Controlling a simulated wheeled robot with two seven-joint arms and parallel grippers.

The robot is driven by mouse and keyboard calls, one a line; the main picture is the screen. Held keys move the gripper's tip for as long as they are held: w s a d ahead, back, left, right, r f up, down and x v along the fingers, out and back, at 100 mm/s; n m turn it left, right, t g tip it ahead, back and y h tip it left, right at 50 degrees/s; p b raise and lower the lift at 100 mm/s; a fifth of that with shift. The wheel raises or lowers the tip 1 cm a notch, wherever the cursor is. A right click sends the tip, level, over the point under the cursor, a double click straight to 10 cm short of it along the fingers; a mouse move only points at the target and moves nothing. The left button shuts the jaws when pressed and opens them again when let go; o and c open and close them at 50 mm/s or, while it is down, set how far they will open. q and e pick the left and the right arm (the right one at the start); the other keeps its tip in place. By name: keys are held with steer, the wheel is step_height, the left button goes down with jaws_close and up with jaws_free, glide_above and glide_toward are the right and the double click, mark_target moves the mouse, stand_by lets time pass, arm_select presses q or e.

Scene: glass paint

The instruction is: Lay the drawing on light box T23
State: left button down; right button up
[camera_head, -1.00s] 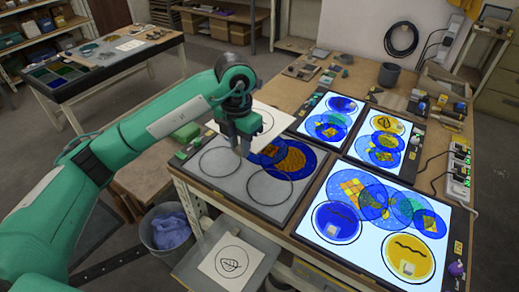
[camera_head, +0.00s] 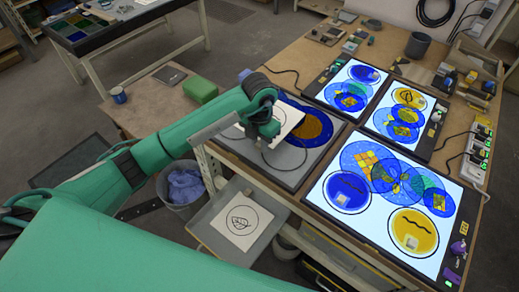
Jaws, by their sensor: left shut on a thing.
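My left gripper (camera_head: 262,142) is shut on a white sheet (camera_head: 290,118), the drawing, over the grey, unlit light box (camera_head: 308,176) at the table's left end. I cannot tell whether the sheet touches the box. Gripper and sheet hide part of this box; a black circle outline and a blue and orange round pattern (camera_head: 314,126) show on it. Three lit light boxes stand to its right: a large front one (camera_head: 322,206) and two smaller ones (camera_head: 322,93) (camera_head: 377,122) behind. I cannot read T23 on any. My right gripper is not in view.
A leaf drawing (camera_head: 238,219) lies on a lower grey tray (camera_head: 203,232) before the table. A bin (camera_head: 181,211) with a blue bag stands left of it. Sockets and cables line the right edge.

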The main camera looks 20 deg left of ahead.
mark_target(259, 160)
arm_select(q)
step_height(259, 160, down, 5)
steer(key=shift+f+p, duration=0.15)
steer(key=shift+p, duration=0.5)
steer(key=shift+f, duration=0.1)
steer(key=c, duration=1.6)
jaws_free()
steer(key=shift+f, duration=0.1)
steer(key=shift+c, duration=0.2)
steer(key=o, duration=0.4)
steer(key=shift+o, duration=0.2)
step_height(259, 160, up, 11)
steer(key=b, duration=0.4)
steer(key=shift+r, duration=0.65)
